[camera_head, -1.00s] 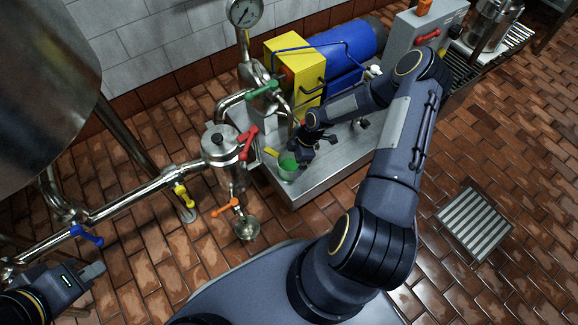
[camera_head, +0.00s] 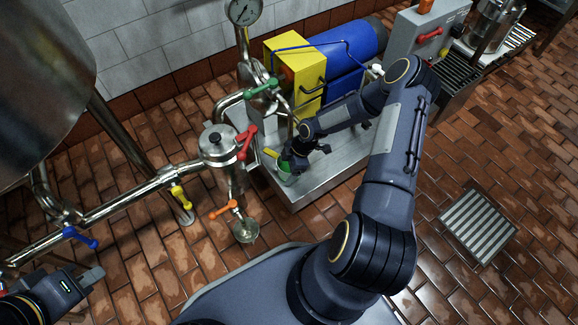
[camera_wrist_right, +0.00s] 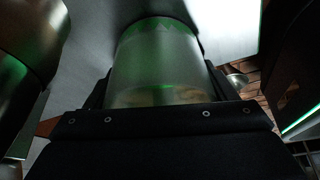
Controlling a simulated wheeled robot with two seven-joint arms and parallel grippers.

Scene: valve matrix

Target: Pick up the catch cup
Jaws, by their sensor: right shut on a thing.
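The catch cup (camera_head: 286,178) is a small translucent green cup near the left front corner of the steel platform, partly hidden by my right gripper. My right gripper (camera_head: 288,166) reaches down to it from the right and is shut on it. In the right wrist view the cup (camera_wrist_right: 158,60) fills the middle, between the dark fingers. Whether its base touches the platform cannot be told. My left gripper (camera_head: 92,276) is low at the left edge, away from the cup, and its finger gap is not clear.
A yellow box (camera_head: 292,75) and blue cylinder (camera_head: 350,48) stand on the steel platform (camera_head: 330,182). Left of the cup are a steel housing (camera_head: 217,145), a red lever (camera_head: 246,142), a green lever (camera_head: 262,88) and an orange lever (camera_head: 222,210). A floor grate (camera_head: 478,225) lies right.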

